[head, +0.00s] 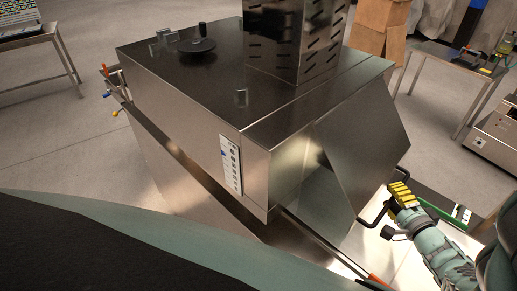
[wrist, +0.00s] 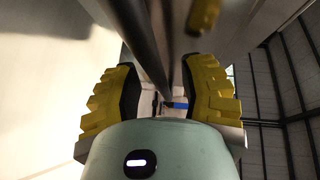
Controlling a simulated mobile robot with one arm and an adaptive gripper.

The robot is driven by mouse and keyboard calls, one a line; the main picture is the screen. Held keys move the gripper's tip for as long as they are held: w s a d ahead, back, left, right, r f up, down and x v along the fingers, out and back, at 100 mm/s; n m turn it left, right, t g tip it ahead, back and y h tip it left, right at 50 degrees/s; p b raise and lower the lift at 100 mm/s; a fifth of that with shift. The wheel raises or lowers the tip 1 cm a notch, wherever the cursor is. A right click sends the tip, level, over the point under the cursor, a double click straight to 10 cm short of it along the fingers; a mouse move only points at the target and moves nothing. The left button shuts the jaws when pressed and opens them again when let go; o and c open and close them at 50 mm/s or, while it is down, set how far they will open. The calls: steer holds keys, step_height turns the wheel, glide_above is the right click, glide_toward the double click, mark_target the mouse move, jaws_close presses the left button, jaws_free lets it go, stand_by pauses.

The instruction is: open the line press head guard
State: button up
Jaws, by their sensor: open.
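The line press (head: 180,120) is a large steel machine filling the middle of the head view. Its slanted steel head guard (head: 362,140) is at the right end, with a black bar handle (head: 374,217) low at its right edge. My gripper (head: 400,192), with yellow ribbed fingers, is beside this handle. In the wrist view my gripper (wrist: 163,92) is open, and a dark bar (wrist: 146,45) runs down between its fingers. I cannot tell whether either finger touches the bar. The fingers partly hide the handle's far end in the head view.
A control panel (head: 231,165) is on the press's near corner. A slotted steel tower (head: 297,38) and a black knob disc (head: 197,46) stand on top. A side table (head: 455,62) and a small machine (head: 494,138) are at the right.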

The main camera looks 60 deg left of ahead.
steer(key=shift+a, duration=0.15)
jaws_close()
stand_by(0.4)
